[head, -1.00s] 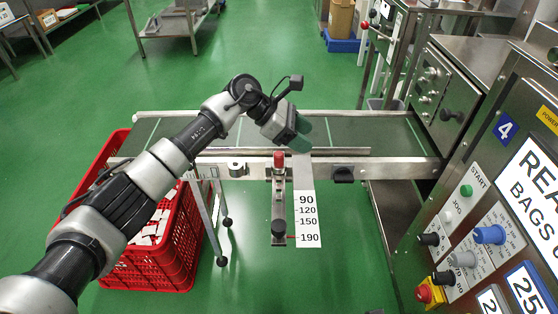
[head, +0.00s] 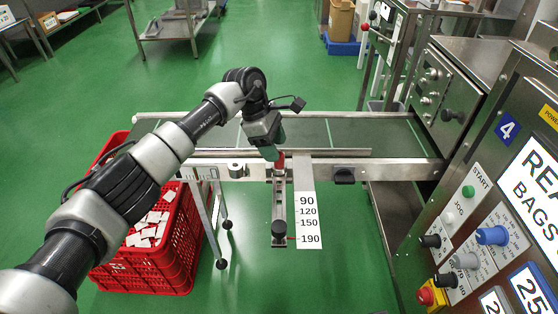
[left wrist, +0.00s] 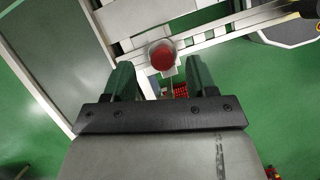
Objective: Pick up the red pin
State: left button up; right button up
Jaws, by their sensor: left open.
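The red pin (head: 281,161) stands upright at the top of a slotted metal bracket (head: 279,205) on the front rail of the conveyor. In the left wrist view the round red top of the pin (left wrist: 162,56) shows ahead of the fingers and between their lines. My left gripper (head: 272,154) points down at the pin from just above and to its left. In the left wrist view its two dark green fingers (left wrist: 162,80) are apart with nothing held between them. In the head view the fingers partly overlap the pin, and I cannot tell whether they touch it. My right gripper is not in view.
A black knob (head: 278,228) sits low on the bracket, beside a white number scale (head: 308,220). The conveyor belt (head: 350,132) runs behind. A red crate (head: 180,255) with white packets stands at left. A control panel (head: 480,230) stands at right.

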pick_arm(q)
jog(key=x, duration=0.3)
jog(key=shift+s, duration=0.15)
jog(key=shift+f, duration=0.15)
jog(key=c, duration=1)
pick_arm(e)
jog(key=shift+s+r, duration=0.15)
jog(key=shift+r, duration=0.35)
pick_arm(q)
jog(key=shift+r, duration=0.3)
jog(key=r, duration=0.4)
jog(key=shift+s+d+r, duration=0.1)
jog(key=shift+d, duration=0.2)
jog(key=s+d+r, duration=0.2)
jog(key=d, duration=0.1)
jog(key=s+d+r, duration=0.2)
jog(key=d, duration=0.1)
jog(key=s+d+r+p, duration=0.1)
jog(key=d+r, duration=0.1)
jog(key=d, duration=0.1)
jog(key=shift+s+d+r, duration=0.15)
jog(key=shift+s+d, duration=0.1)
jog(key=shift+s, duration=0.15)
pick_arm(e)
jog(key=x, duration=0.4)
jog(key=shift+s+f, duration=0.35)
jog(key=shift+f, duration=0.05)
